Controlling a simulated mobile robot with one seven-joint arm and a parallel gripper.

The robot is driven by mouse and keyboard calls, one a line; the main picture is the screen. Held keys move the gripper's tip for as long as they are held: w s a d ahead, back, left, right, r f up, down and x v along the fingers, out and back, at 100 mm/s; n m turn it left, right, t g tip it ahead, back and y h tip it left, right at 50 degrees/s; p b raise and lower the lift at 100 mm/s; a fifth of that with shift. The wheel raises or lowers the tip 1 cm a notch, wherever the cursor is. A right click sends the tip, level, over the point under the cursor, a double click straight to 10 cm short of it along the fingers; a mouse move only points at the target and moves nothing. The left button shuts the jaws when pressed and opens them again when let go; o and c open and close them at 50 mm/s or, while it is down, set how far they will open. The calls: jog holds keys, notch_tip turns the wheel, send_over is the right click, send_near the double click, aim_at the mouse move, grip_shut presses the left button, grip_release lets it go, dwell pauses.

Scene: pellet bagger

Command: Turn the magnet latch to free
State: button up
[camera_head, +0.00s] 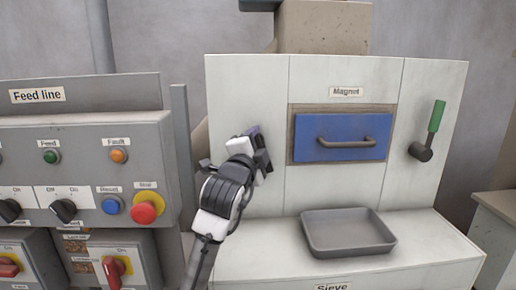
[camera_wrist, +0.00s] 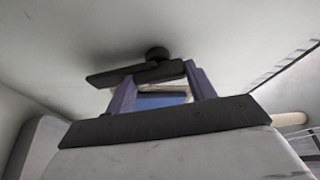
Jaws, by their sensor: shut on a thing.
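The magnet latch (camera_wrist: 112,77) is a dark flat lever on a round pivot, mounted on the pale cabinet panel in the wrist view. It lies roughly crosswise, with its longer end to the left. My gripper (camera_wrist: 160,76) has its two purple fingers on either side of the lever near the pivot, shut on it. In the head view my gripper (camera_head: 255,133) is against the cabinet's left panel and hides the latch. The blue magnet drawer (camera_head: 343,137) with its grey handle sits shut in the cabinet, right of my gripper, under the "Magnet" label.
A green-handled lever (camera_head: 436,117) is on the cabinet's right panel. A grey tray (camera_head: 347,246) rests on the ledge below the drawer. The feed line control panel (camera_head: 80,135), with knobs and a red stop button (camera_head: 145,209), stands left of my arm.

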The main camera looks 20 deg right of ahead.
jog(key=shift+m+g+y, duration=0.3)
jog(key=shift+m+g, duration=0.3)
jog(key=shift+m, duration=1.3)
jog(key=o, duration=1)
jog(key=b+v, duration=0.2)
jog(key=v, duration=0.5)
jog(key=shift+s+a+b, duration=0.15)
jog(key=shift+s+b, duration=0.1)
jog(key=shift+b, duration=0.05)
jog(key=shift+s, duration=0.1)
